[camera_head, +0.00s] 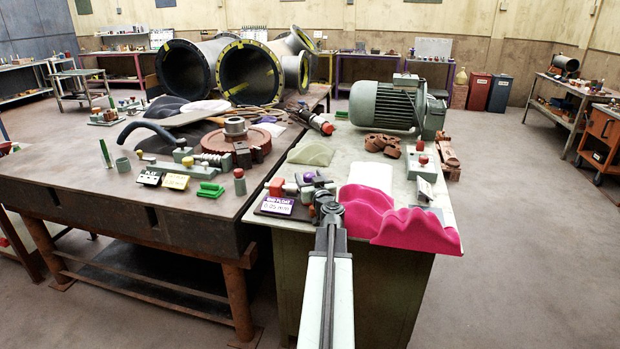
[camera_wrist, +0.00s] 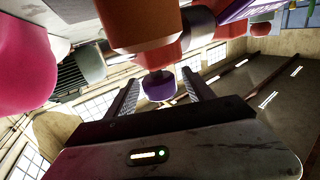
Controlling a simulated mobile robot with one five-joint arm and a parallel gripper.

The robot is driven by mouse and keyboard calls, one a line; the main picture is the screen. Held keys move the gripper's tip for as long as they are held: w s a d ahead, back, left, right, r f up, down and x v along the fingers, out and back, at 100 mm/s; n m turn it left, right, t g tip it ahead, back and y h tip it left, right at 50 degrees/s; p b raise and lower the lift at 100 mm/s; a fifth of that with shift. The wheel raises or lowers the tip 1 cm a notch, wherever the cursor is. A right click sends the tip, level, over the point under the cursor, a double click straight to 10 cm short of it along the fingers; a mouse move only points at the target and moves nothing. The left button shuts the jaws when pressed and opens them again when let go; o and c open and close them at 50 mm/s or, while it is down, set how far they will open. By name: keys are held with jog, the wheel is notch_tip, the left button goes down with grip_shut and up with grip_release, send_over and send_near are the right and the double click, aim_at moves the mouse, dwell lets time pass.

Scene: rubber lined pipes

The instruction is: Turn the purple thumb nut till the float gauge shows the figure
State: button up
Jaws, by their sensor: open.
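The purple thumb nut (camera_head: 309,177) is on a small red and grey fixture (camera_head: 291,188) near the front left of the pale bench. In the wrist view the purple nut (camera_wrist: 158,86) shows between my two fingers, and I cannot tell whether they touch it. My gripper (camera_wrist: 160,88) is open around or just short of it. In the head view my gripper (camera_head: 324,203) is at the fixture and partly hides it. A purple-edged card (camera_head: 278,207) with a figure, too small to read surely, lies in front. I cannot make out the gauge's reading.
Magenta wavy blocks (camera_head: 418,232) stand right of my gripper, with a white block (camera_head: 371,174) behind. A grey-green motor (camera_head: 385,106) is farther back. The dark steel table (camera_head: 75,185) on the left holds other fixtures. Floor is clear on the right.

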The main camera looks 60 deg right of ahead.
jog(key=c, duration=1.2)
jog(key=shift+w+d, duration=0.1)
grip_shut()
jog(key=n+t+y, duration=0.1)
jog(key=n+y, duration=0.1)
jog(key=y, duration=0.1)
jog(key=n+t+y, duration=0.2)
jog(key=y, duration=0.1)
jog(key=shift+d+f+n+t, duration=0.1)
jog(key=shift+n+t, duration=0.2)
jog(key=n+t+y, duration=0.1)
jog(key=n+y, duration=0.1)
jog(key=y, duration=0.2)
jog(key=shift+n, duration=0.4)
jog(key=shift+n+y, duration=0.6)
jog(key=shift+y, duration=0.6)
jog(key=shift+a+y, duration=0.25)
jog(key=shift+y, duration=0.05)
